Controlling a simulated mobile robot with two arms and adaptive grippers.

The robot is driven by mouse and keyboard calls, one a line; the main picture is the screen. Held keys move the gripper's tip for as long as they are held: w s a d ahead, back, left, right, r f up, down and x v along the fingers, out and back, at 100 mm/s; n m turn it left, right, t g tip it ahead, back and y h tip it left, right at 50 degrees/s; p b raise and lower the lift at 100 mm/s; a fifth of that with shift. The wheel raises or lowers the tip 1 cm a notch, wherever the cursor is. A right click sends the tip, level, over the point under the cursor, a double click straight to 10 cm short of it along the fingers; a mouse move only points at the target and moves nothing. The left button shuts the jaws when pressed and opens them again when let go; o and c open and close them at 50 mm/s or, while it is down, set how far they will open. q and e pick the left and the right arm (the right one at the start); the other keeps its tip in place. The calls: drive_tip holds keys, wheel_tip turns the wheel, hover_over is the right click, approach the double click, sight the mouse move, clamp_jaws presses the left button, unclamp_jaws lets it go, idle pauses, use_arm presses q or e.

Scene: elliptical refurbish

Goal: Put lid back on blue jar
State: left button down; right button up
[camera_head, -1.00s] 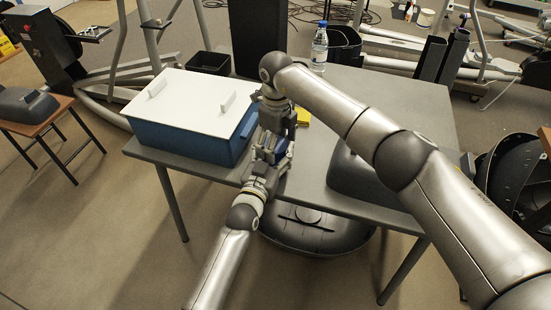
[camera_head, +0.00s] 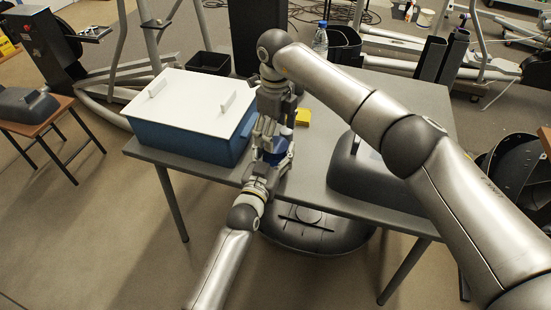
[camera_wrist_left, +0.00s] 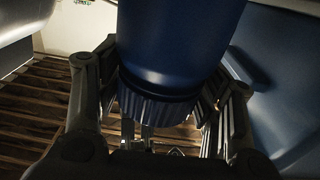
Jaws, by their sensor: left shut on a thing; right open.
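The blue jar (camera_head: 277,152) is at the front edge of the table, partly covered by both grippers. My left gripper (camera_head: 270,160) is shut on it. In the left wrist view the blue jar (camera_wrist_left: 175,40) is a large smooth cylinder with a ribbed blue band at the end nearer the camera, between the fingers (camera_wrist_left: 160,110). My right gripper (camera_head: 270,134) points down, open, just above the jar. I cannot make out a separate lid, or whether one sits on the jar.
A blue box (camera_head: 185,140) with a white cover (camera_head: 190,98) stands on the grey table (camera_head: 410,95) at left. A yellow object (camera_head: 302,117) lies behind the grippers, a dark grey case (camera_head: 370,185) to the right. A water bottle (camera_head: 320,42) stands at the back.

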sight(276, 144)
wheel_tip(276, 144, up, 3)
drive_tip(key=n, duration=0.3)
drive_tip(key=shift+d+r, duration=0.1)
drive_tip(key=shift+r, duration=0.1)
drive_tip(key=shift+f, duration=4)
drive_tip(key=c, duration=1)
drive_tip(key=shift+m, duration=1.6)
drive_tip(key=shift+c, duration=0.2)
